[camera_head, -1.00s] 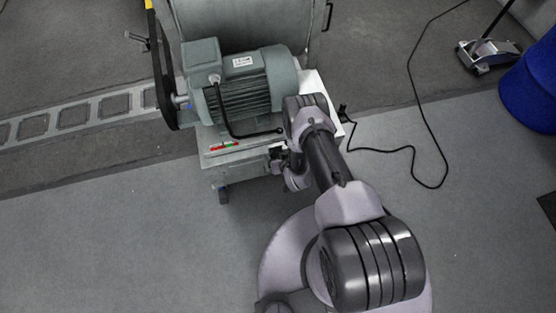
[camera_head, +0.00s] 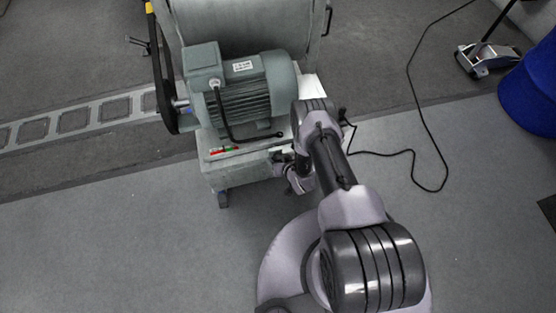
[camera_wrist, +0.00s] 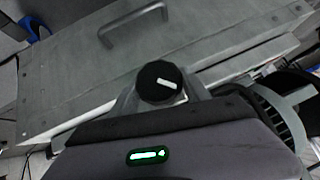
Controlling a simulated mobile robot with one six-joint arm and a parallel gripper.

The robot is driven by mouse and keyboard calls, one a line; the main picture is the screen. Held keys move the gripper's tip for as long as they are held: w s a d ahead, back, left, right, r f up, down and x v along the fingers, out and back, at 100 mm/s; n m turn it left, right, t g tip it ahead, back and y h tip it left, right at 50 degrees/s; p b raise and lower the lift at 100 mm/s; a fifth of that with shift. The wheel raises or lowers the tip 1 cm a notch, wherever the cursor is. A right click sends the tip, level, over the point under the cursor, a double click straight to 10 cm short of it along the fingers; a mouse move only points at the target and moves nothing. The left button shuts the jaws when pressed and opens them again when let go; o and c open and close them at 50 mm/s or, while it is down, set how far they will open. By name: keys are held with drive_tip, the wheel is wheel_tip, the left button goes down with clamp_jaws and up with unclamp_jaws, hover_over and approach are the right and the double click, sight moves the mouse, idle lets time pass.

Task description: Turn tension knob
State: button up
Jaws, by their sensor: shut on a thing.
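The tension knob (camera_wrist: 157,82) shows in the wrist view as a round black knob with a white pointer mark. The mark slants slightly down to the right. My gripper (camera_wrist: 160,92) is shut on the knob, with a grey finger visible on either side of it. In the head view my gripper (camera_head: 282,160) is at the front right of the machine's cart (camera_head: 235,172), mostly behind my arm. I cannot make out the knob there.
A grey-green motor (camera_head: 240,92) with a bent lever sits on the cart, with a belt (camera_head: 162,80) at its left. A metal handle (camera_wrist: 133,24) stands on the panel beyond the knob. A black cable (camera_head: 415,120) lies on the floor at right, near a blue drum (camera_head: 530,85).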

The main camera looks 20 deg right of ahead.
drive_tip(key=m+y, duration=0.1)
drive_tip(key=y, duration=0.2)
drive_tip(key=shift+d+f+m, duration=0.1)
drive_tip(key=shift+m, duration=0.3)
drive_tip(key=shift+m+t+y, duration=0.4)
drive_tip(key=shift+m+y, duration=0.5)
drive_tip(key=shift+y, duration=0.7)
drive_tip(key=o, duration=1.4)
drive_tip(key=p+v, duration=0.5)
drive_tip(key=v, duration=1.2)
drive_tip(key=shift+s, duration=0.3)
